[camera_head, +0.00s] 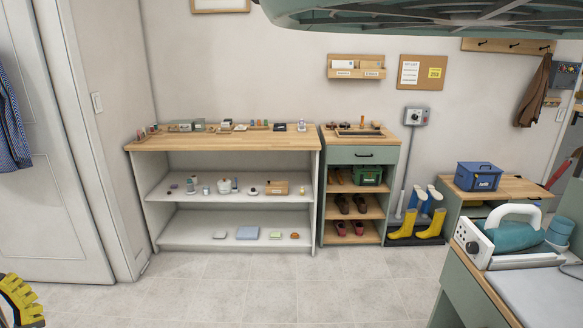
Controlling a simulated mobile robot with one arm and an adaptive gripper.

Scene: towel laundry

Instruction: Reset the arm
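My gripper is not in view, and I cannot make out my arm's pose from the head view. No towel can be identified with certainty. A teal and white press-like machine (513,236) with a large handle stands on the counter at the right. A yellow and black ribbed piece (20,300) shows at the lower left edge, and I cannot tell what it is.
A wooden-topped shelf unit (222,143) with small items stands against the back wall. Beside it are a shoe cabinet (362,155) and yellow boots (431,224). A large green structure (400,14) hangs at the top. The tiled floor (240,300) is clear in the middle.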

